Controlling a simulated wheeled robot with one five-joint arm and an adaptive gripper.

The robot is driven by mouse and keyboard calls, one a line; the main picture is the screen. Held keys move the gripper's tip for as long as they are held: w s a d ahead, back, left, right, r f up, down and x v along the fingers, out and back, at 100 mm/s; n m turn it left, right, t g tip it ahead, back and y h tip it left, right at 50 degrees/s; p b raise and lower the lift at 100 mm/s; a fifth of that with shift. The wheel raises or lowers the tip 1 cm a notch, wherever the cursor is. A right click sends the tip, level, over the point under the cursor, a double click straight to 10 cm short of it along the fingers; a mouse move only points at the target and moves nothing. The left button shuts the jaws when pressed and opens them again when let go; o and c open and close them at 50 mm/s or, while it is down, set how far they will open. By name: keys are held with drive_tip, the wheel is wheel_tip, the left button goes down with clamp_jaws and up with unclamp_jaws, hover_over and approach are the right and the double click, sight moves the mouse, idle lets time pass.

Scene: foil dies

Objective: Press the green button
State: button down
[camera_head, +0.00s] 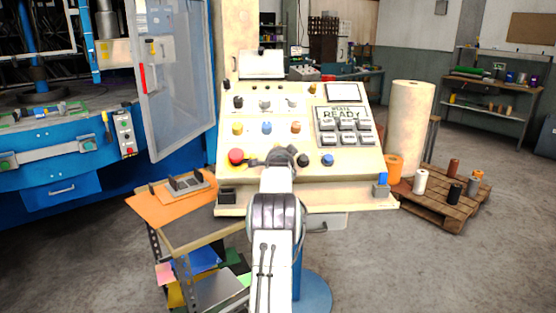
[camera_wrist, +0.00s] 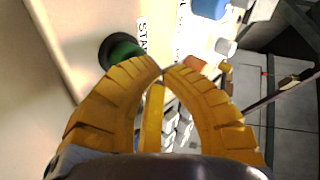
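The green button (camera_wrist: 124,50) shows in the wrist view, set in a dark round collar on the cream panel (camera_wrist: 75,25), beside a label that begins "STA". My gripper's yellow fingers (camera_wrist: 163,70) curve together with their tips meeting and nothing between them. The tips appear just to the right of and below the green button in the wrist view; the exact gap to the panel cannot be told. In the head view my gripper (camera_head: 281,157) is in front of the sloped console (camera_head: 262,181), between a red button and a black knob. I cannot make out the green button there.
Near my gripper on the console are the red button (camera_head: 236,156), a black knob (camera_head: 303,160) and a blue button (camera_head: 328,160). A display (camera_head: 342,114) with grey keys sits upper right. A blue machine stands left, a pallet (camera_head: 440,205) with spools right.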

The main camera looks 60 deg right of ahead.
drive_tip(key=shift+w+d+f, duration=0.1)
drive_tip(key=shift+d+f, duration=0.1)
drive_tip(key=shift+f, duration=0.25)
idle(0.7)
drive_tip(key=shift+r, duration=0.1)
drive_tip(key=shift+s+a+r+b, duration=0.3)
drive_tip(key=shift+a+r+b, duration=0.1)
drive_tip(key=shift+r, duration=0.3)
drive_tip(key=shift+s+a+r+b, duration=0.15)
drive_tip(key=shift+s+a+r, duration=0.2)
drive_tip(key=shift+r, duration=0.35)
drive_tip(key=shift+s+a+r+b, duration=0.15)
drive_tip(key=shift+a+r+b, duration=0.05)
drive_tip(key=shift+a+r, duration=0.4)
drive_tip(key=shift+s+a+r+b, duration=0.15)
drive_tip(key=shift+s+a+r, duration=0.15)
drive_tip(key=shift+r, duration=0.45)
